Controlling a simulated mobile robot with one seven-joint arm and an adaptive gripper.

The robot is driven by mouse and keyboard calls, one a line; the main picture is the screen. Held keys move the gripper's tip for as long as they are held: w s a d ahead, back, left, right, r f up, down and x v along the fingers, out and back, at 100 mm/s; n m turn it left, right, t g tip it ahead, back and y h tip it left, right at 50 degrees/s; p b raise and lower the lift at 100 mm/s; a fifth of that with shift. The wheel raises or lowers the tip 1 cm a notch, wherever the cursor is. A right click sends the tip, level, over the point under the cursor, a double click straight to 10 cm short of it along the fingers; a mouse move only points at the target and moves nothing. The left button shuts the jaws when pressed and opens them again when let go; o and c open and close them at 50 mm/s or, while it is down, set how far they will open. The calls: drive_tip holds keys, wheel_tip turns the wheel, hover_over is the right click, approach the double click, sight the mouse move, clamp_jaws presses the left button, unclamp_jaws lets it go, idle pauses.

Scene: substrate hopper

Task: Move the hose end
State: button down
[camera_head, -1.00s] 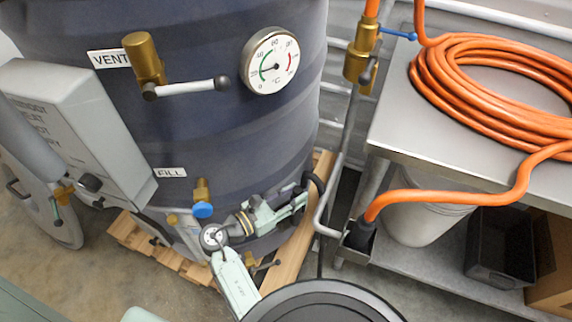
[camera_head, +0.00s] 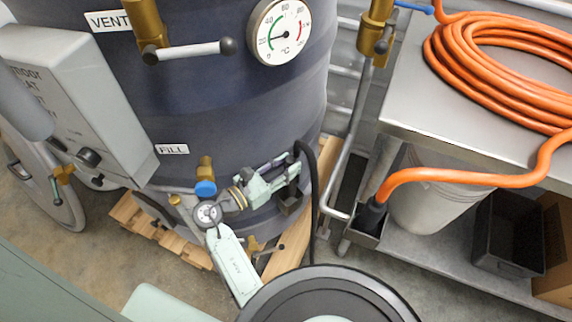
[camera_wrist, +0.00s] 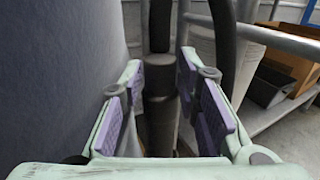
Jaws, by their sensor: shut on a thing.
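A black hose (camera_head: 313,220) rises beside the drum and bends over at the top to my gripper (camera_head: 286,176). In the wrist view it curves down at the right (camera_wrist: 222,45). My gripper is low at the right front of the drum, its fingers around a dark upright hose end (camera_wrist: 160,110). In the wrist view the fingers stand on either side of this dark ribbed piece; the contact itself is hard to see.
The dark blue drum (camera_head: 230,100) fills the left, with a FILL label (camera_head: 172,149) and a blue-capped brass fitting (camera_head: 205,188). A steel table (camera_head: 430,130) carries a coiled orange hose (camera_head: 500,75), whose black end sits in a metal holder (camera_head: 366,235).

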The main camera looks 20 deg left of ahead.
drive_tip(key=shift+d+f+b, duration=0.15)
drive_tip(key=shift+f+b, duration=0.85)
drive_tip(key=shift+f, duration=2.75)
drive_tip(key=c, duration=1)
unclamp_jaws()
drive_tip(key=o, duration=0.8)
drive_tip(key=shift+r, duration=0.15)
drive_tip(key=shift+c, duration=0.2)
drive_tip(key=shift+a, duration=0.35)
drive_tip(key=shift+c, duration=0.5)
drive_tip(key=c, duration=0.7)
drive_tip(key=shift+o, duration=1.4)
